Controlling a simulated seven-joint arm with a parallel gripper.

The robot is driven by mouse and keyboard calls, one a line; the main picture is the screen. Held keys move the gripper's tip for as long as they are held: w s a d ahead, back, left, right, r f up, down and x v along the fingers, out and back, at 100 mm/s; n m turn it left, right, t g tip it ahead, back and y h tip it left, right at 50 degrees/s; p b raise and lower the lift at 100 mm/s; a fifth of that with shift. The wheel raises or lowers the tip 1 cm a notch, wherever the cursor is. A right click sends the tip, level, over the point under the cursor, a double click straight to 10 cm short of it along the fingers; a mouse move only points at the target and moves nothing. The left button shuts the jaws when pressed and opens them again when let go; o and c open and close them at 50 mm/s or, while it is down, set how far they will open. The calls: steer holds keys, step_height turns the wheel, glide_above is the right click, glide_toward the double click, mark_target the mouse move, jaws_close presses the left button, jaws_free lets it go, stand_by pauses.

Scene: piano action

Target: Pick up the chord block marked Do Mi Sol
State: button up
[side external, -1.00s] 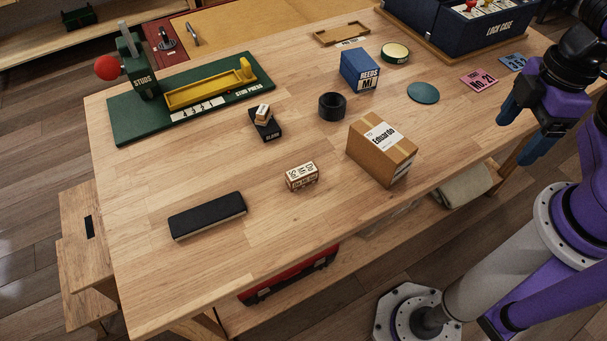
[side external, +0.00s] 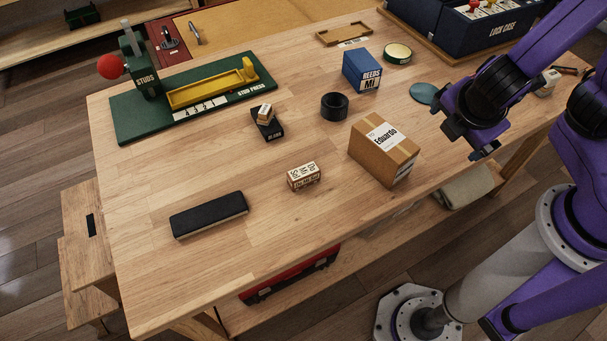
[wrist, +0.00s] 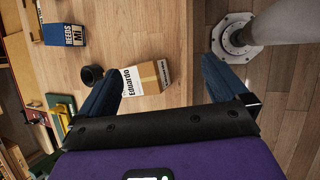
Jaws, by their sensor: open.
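The chord block (side external: 304,176) is a small pale wooden block with dark lettering on its top and side. It lies flat on the table, left of the cardboard box, in the side external view. The lettering is small, but the side seems to read Do Mi Sol. My gripper (side external: 469,145) is to the right of the cardboard box and above the table's right part, well apart from the block. In the wrist view my gripper (wrist: 163,68) has its two blue fingers spread wide with nothing held between them. I cannot make out the block in the wrist view.
The cardboard box (side external: 383,152) labelled Eduardo stands between my gripper and the block. A black roll (side external: 334,107), a blue Reeds box (side external: 361,70), a black case with a small block on it (side external: 268,123) and a long black eraser-like block (side external: 208,215) surround it. Table around the block is clear.

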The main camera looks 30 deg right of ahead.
steer(key=w+a+f+n+t+h, duration=0.1)
steer(key=w+a+f+n+t, duration=0.3)
steer(key=a, duration=0.3)
steer(key=n+t+y, duration=0.6)
steer(key=n, duration=0.7)
glide_toward(300, 169)
steer(key=v, duration=0.5)
steer(key=shift+s+a+r, duration=0.1)
steer(key=shift+s+a, duration=0.2)
steer(key=shift+s, duration=0.05)
steer(key=shift+w+a, duration=0.1)
steer(key=shift+w, duration=0.1)
steer(key=x, duration=1.1)
steer(key=shift+w+d+f, duration=0.2)
steer(key=shift+f, duration=0.1)
steer(key=x, duration=0.2)
steer(key=d+x, duration=0.1)
steer(key=x, duration=0.1)
steer(key=shift+w+f, duration=0.1)
steer(key=shift+f, duration=0.15)
steer(key=shift+w+a+f, duration=0.1)
steer(key=shift+w+f, duration=0.1)
steer(key=shift+w, duration=0.25)
steer(key=c, duration=1)
